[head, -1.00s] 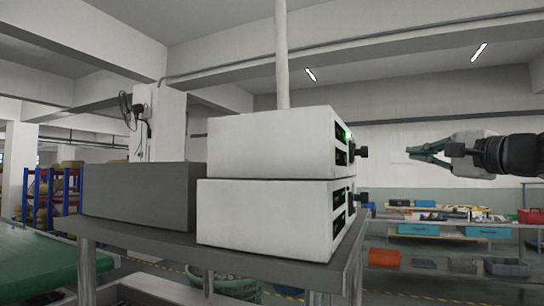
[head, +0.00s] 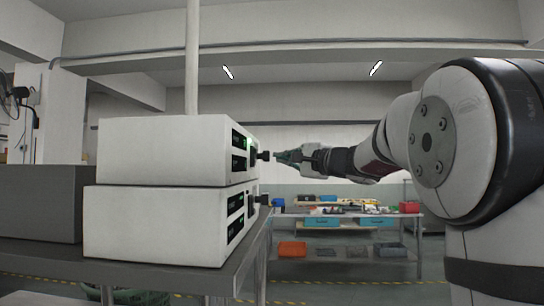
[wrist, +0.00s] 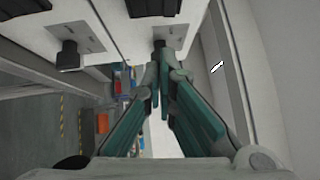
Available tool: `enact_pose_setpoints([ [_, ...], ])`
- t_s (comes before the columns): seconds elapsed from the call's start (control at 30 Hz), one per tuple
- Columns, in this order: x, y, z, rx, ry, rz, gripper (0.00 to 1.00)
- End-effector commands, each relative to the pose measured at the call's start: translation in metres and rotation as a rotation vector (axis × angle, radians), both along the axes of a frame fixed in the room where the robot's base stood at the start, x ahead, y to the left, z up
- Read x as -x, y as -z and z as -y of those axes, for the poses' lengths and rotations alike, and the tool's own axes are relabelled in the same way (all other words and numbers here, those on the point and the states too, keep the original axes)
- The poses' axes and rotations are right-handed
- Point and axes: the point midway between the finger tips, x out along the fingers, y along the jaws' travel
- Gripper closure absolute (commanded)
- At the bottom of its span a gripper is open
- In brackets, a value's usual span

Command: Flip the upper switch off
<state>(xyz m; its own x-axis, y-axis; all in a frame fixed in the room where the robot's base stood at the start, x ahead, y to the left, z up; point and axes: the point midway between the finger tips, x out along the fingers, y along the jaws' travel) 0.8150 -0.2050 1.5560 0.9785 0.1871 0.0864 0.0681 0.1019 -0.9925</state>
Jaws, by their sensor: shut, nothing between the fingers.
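Two white box units are stacked, the upper unit (head: 165,150) on the lower unit (head: 150,225). A black upper switch (head: 263,155) sticks out of the upper unit's front panel, and it also shows in the wrist view (wrist: 160,46). The lower switch (head: 264,199) sits below it, at the left in the wrist view (wrist: 68,54). My gripper (head: 279,156) is shut and empty, level with the upper switch. Its fingertips (wrist: 161,70) are right in front of this switch; I cannot tell whether they touch it. Which way the switch is set is unclear.
The units stand on a grey table (head: 245,255), next to a grey box (head: 40,203). Green lights glow on the panels. A far workbench (head: 345,214) holds trays and bins. A vertical pole (head: 192,60) rises behind the units.

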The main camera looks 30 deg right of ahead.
Motion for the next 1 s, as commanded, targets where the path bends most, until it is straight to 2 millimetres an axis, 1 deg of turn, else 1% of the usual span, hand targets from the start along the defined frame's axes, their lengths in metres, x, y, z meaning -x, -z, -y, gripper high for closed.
enact_pose_setpoints([
  [0.03,-0.005,-0.003,-0.008,-0.001,-0.003,0.000,1.00],
  [0.1,-0.010,-0.004,-0.017,0.000,-0.003,-0.001,1.00],
  [0.3,-0.020,-0.005,-0.030,0.000,-0.001,0.000,1.00],
  [0.77,-0.023,-0.005,-0.034,0.001,0.000,0.000,1.00],
  [0.93,-0.029,-0.008,-0.041,0.011,-0.001,-0.001,1.00],
  [1.0,-0.027,-0.008,-0.040,0.012,-0.002,-0.010,1.00],
])
